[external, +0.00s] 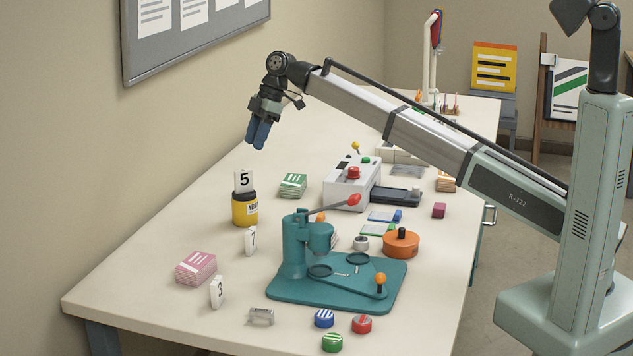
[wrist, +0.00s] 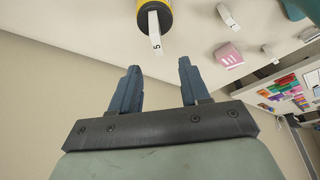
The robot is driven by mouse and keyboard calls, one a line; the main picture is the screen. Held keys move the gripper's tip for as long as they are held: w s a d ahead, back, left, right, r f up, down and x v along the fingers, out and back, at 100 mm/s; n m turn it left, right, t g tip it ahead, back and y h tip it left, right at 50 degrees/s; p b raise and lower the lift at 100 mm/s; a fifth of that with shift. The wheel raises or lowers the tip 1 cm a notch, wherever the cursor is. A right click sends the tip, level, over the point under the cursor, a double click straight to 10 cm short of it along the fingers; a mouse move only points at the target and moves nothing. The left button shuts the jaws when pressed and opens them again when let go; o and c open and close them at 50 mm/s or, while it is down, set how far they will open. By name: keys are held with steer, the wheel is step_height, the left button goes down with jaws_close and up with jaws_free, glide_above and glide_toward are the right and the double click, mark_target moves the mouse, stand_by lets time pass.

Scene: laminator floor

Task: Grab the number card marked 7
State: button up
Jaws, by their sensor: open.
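The number card marked 7 (external: 250,240) is a small white card standing upright on the table, in front of a black-and-yellow pot (external: 245,210). In the wrist view a white card (wrist: 226,15) near the top looks like it, but its digit is not readable. A card marked 5 (external: 243,181) stands upright on the pot; it also shows in the wrist view (wrist: 155,30). A card marked 3 (external: 217,291) stands nearer the front. My gripper (external: 257,135) is open and empty, high above the table's back left; its blue fingers (wrist: 159,78) are apart.
A pink card stack (external: 196,268) lies left of cards 7 and 3. A teal press (external: 335,285) with a red-tipped lever stands to their right. A green stack (external: 293,185) and a white control box (external: 350,183) lie behind.

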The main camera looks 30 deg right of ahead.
steer(key=s+a+f+n, duration=0.1)
steer(key=s+a, duration=0.6)
steer(key=a, duration=0.2)
steer(key=n+h, duration=0.4)
steer(key=n, duration=0.4)
glide_above(249, 232)
step_height(249, 232, down, 6)
step_height(249, 232, down, 8)
steer(key=shift+s+r, duration=0.1)
steer(key=shift+r, duration=0.15)
steer(key=shift+w+f, duration=0.2)
steer(key=shift+f, duration=2.75)
steer(key=shift+c, duration=0.2)
jaws_close()
